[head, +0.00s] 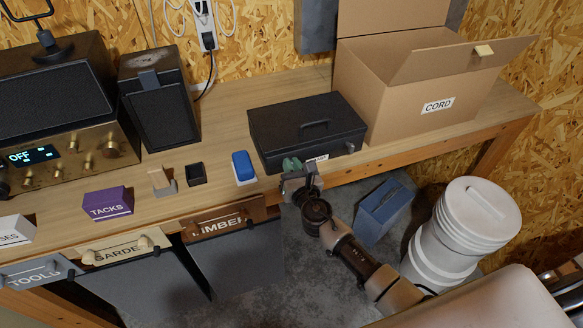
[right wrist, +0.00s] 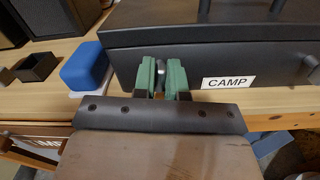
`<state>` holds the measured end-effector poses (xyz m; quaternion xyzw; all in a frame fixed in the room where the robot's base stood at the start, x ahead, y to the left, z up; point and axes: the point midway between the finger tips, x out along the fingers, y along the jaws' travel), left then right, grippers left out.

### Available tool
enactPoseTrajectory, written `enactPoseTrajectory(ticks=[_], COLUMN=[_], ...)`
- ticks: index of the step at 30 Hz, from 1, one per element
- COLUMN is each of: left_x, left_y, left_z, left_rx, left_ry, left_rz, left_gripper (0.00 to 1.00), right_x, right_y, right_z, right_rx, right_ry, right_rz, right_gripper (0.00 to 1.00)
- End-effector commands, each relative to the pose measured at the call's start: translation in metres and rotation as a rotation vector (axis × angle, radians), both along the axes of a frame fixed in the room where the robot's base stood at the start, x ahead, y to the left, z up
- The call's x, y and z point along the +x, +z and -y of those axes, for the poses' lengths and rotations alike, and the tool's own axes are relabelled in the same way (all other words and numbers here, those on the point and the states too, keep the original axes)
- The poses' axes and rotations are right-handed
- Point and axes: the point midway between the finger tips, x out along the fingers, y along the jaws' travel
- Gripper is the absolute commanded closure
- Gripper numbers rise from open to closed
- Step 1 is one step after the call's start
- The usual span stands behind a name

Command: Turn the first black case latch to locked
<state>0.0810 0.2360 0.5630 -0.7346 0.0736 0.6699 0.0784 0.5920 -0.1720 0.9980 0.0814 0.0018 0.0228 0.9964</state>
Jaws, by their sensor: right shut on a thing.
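The black case (head: 335,136) lies shut on the bench, with a handle on its lid and a white label on its front. The label reads CAMP in the right wrist view, where the case (right wrist: 225,45) fills the upper right. My right gripper (head: 291,165) is at the left part of the case's front face. In the right wrist view its green fingers (right wrist: 161,78) are closed around a small metallic latch (right wrist: 161,71), which they mostly hide. Its turn angle is hard to tell. A second latch (head: 350,147) shows at the front right. My left gripper is not in view.
A blue block (head: 243,165) on a white base and a small black open box (head: 195,173) stand left of the gripper. An open cardboard box (head: 400,100) labelled CORD stands right of the case. Below are a blue bin (head: 383,210) and white bucket (head: 470,225).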

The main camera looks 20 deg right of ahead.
Motion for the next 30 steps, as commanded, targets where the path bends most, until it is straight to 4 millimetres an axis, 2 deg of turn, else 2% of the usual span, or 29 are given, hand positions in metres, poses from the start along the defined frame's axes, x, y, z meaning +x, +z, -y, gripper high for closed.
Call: enactPoseTrajectory(ticks=[12, 30], left_x=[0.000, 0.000], left_y=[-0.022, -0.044], left_z=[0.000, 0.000], left_rx=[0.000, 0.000], left_ry=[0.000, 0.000], left_rz=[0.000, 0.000], left_gripper=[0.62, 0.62], right_x=[0.000, 0.000], right_y=[-0.004, -0.005], right_z=[0.002, 0.003], right_rx=[0.385, 0.956], right_ry=[-0.001, -0.001], right_rz=[-0.018, -0.044], right_gripper=[1.00, 1.00])
